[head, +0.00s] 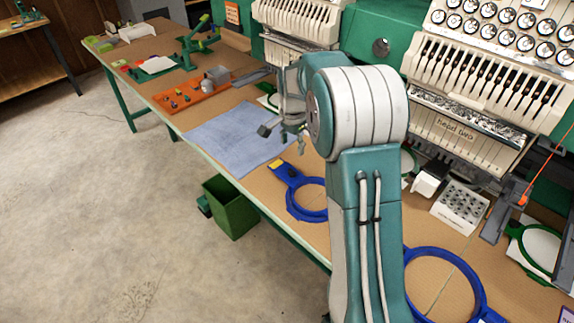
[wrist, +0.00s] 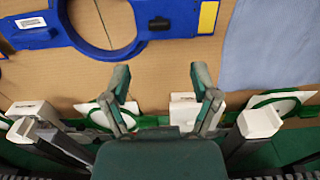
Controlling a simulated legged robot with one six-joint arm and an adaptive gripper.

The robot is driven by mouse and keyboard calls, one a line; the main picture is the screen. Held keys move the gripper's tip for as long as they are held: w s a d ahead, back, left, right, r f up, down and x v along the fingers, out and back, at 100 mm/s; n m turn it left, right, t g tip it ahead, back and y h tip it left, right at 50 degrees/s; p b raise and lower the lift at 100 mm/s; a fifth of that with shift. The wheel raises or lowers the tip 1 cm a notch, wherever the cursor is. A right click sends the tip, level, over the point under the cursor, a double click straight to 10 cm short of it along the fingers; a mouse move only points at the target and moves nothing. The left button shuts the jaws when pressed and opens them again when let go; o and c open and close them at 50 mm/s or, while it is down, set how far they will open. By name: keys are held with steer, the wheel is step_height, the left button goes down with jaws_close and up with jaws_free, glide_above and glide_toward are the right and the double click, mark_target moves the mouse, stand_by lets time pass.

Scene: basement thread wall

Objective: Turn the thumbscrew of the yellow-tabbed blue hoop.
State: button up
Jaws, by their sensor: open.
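The yellow-tabbed blue hoop (head: 292,204) lies flat on the work table, left of my arm in the head view. Its yellow tab (head: 275,164) is at the far end of its bracket. In the wrist view the hoop (wrist: 74,38) lies along the top, partly cut off, with the yellow tab (wrist: 208,17) at its right. A small dark knob (wrist: 160,23), apparently the thumbscrew, sits on the bracket between ring and tab. My gripper (wrist: 159,82) is open and empty, its fingers apart below the knob in the picture; it also shows in the head view (head: 283,137), above the table.
A second blue hoop (head: 478,292) lies nearer, right of my arm. A blue-grey cloth (head: 225,137) lies beyond the tabbed hoop. Embroidery machines (head: 470,110) with green-hooped white pieces line the back. An orange tray (head: 190,97) stands farther left. A green bin (head: 232,208) is on the floor.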

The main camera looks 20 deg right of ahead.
mark_target(292, 170)
step_height(292, 170, down, 10)
steer(key=shift+r, duration=0.15)
stand_by(0.3)
jaws_close()
